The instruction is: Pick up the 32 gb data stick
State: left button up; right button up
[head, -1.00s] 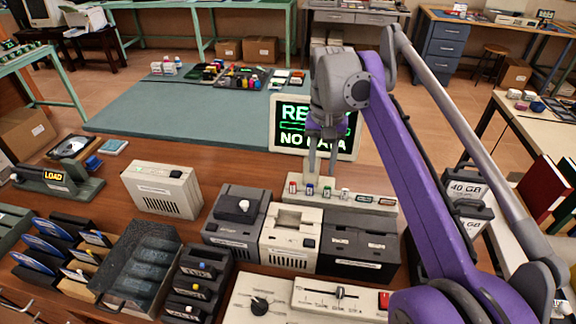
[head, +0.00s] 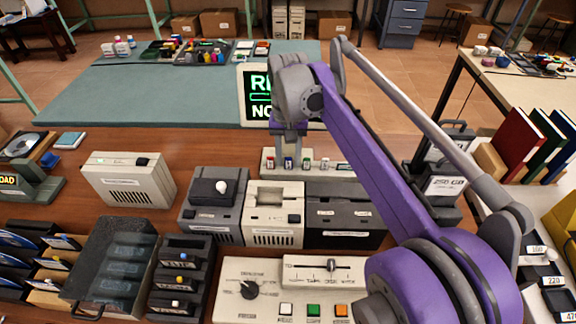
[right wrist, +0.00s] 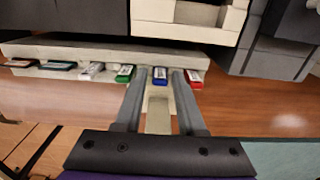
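A pale rack (head: 268,155) on the wooden table holds a row of small data sticks. They include a red stick (right wrist: 195,78), a blue stick (right wrist: 160,76), a green stick (right wrist: 124,73) and a white stick (right wrist: 91,70), with dark ones further left. Their capacity labels are too small to read, so I cannot tell which is 32 gb. My right gripper (head: 289,148) is at the rack. In the right wrist view its fingers (right wrist: 160,84) are apart, one on each side of the blue stick, with gaps showing. My left gripper is not in view.
A grey and a cream device (head: 275,198) and a dark one stand in front of the rack. A dark screen (head: 256,88) with green text is behind it. A cream box (head: 127,183) is at left. The teal mat (head: 150,100) has free room.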

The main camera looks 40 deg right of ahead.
jog(key=shift+f, duration=0.6)
grip_shut()
